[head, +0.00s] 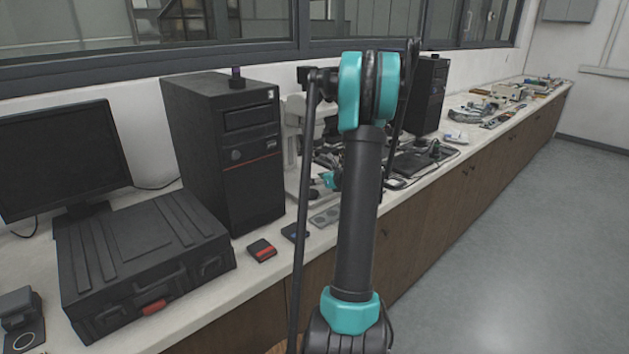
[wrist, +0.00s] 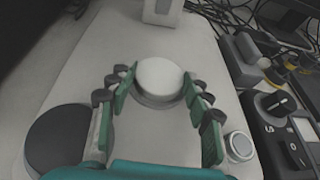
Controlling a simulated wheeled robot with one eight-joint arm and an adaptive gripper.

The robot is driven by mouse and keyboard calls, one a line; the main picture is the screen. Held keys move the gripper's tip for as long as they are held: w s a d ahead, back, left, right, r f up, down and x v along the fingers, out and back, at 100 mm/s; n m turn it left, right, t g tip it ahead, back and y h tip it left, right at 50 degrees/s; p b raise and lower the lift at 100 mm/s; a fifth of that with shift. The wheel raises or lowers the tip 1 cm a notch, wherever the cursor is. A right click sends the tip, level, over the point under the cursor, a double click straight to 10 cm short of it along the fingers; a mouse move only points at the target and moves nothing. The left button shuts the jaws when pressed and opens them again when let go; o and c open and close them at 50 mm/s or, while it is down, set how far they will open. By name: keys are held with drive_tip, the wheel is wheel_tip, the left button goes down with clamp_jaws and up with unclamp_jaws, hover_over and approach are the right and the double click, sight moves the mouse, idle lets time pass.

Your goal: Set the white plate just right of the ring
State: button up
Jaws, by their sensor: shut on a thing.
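The white plate (wrist: 160,76) is a round, pale disc in the upper middle of the wrist view. My gripper (wrist: 159,84) has its two green fingers on either side of it and is shut on it. A grey rim or shadow shows under the plate's near edge; I cannot tell how high it is held. A small round silver-rimmed piece (wrist: 240,146), which may be the ring, lies right of my right finger. In the head view my gripper (head: 328,181) is partly behind my arm, and the plate cannot be made out there.
A black disc (wrist: 57,138) lies left of my gripper. A dark device with knobs (wrist: 279,105) and cables stand at the right. A white block (wrist: 162,11) is beyond the plate. In the head view a black computer tower (head: 225,150) stands left of my arm.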

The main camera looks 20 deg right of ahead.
drive_tip(key=r, duration=0.9)
drive_tip(key=shift+s+d, duration=0.25)
drive_tip(key=shift+d, duration=0.05)
drive_tip(key=shift+m+h, duration=0.7)
drive_tip(key=shift+h, duration=0.2)
drive_tip(key=s+d+f, duration=0.1)
drive_tip(key=s+d, duration=0.2)
drive_tip(key=s+d+f, duration=0.2)
drive_tip(key=s, duration=0.1)
drive_tip(key=s+d+f, duration=0.2)
drive_tip(key=s+d, duration=0.1)
drive_tip(key=s, duration=0.1)
drive_tip(key=shift+d+f, duration=0.15)
drive_tip(key=shift+d, duration=0.2)
drive_tip(key=w, duration=0.5)
drive_tip(key=w+a, duration=0.1)
drive_tip(key=w, duration=0.5)
drive_tip(key=w+a, duration=0.1)
drive_tip(key=w, duration=0.4)
drive_tip(key=shift+w+a, duration=0.2)
drive_tip(key=shift+w, duration=0.1)
drive_tip(key=shift+w+a+f, duration=0.1)
drive_tip(key=shift+w+a, duration=0.05)
drive_tip(key=shift+w, duration=0.35)
drive_tip(key=shift+s+f, duration=0.15)
drive_tip(key=shift+f, duration=1.55)
drive_tip(key=shift+f, duration=0.15)
drive_tip(key=o, duration=1.2)
